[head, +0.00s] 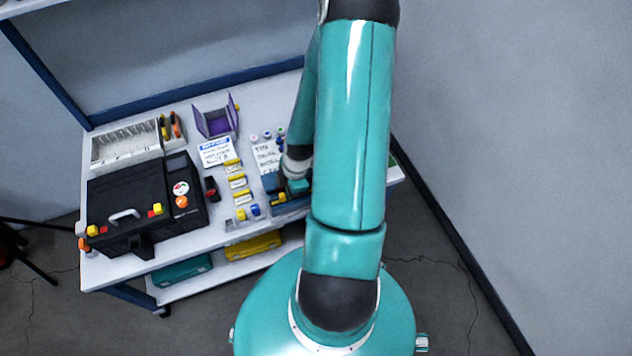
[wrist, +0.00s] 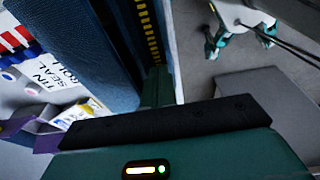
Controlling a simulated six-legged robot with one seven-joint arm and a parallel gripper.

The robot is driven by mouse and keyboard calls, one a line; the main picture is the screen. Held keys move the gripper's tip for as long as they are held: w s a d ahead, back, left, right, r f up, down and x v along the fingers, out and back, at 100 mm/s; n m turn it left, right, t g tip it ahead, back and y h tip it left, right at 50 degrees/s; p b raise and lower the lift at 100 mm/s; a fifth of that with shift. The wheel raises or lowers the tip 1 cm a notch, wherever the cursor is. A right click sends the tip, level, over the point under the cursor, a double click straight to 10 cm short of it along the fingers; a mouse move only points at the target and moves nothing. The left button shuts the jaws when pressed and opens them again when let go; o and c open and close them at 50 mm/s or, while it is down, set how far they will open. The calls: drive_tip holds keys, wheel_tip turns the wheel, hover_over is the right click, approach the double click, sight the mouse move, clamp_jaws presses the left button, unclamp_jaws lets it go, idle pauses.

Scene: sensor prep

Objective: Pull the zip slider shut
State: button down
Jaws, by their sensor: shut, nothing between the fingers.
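A blue fabric pouch (wrist: 88,50) fills the upper left of the wrist view. A zip with yellow teeth (wrist: 147,28) runs along its edge, down towards my gripper (wrist: 156,88). The teal fingers are shut with nothing visible between them, close to the lower end of the visible teeth. I cannot make out the zip slider; it may be hidden behind the fingers or the gripper body. In the head view my gripper (head: 298,187) is low over the blue pouch (head: 291,207) at the table's right end, partly covered by my arm.
A white table (head: 110,268) holds a black case (head: 140,205), a clear-lidded tray (head: 125,145), a purple stand (head: 215,120), several yellow-topped pieces and printed cards. A "TIN SEAL ROLL" card (head: 267,157) lies behind the pouch. Grey wall stands to the right.

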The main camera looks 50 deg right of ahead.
drive_tip(key=shift+w+a, duration=0.3)
drive_tip(key=shift+a, duration=0.2)
drive_tip(key=shift+w+a, duration=0.3)
drive_tip(key=shift+a, duration=0.2)
drive_tip(key=shift+s+d, duration=0.1)
drive_tip(key=shift+d, duration=0.05)
drive_tip(key=shift+s+d, duration=0.15)
drive_tip(key=shift+d, duration=0.1)
wheel_tip(320, 180, up, 7)
idle(0.4)
idle(0.5)
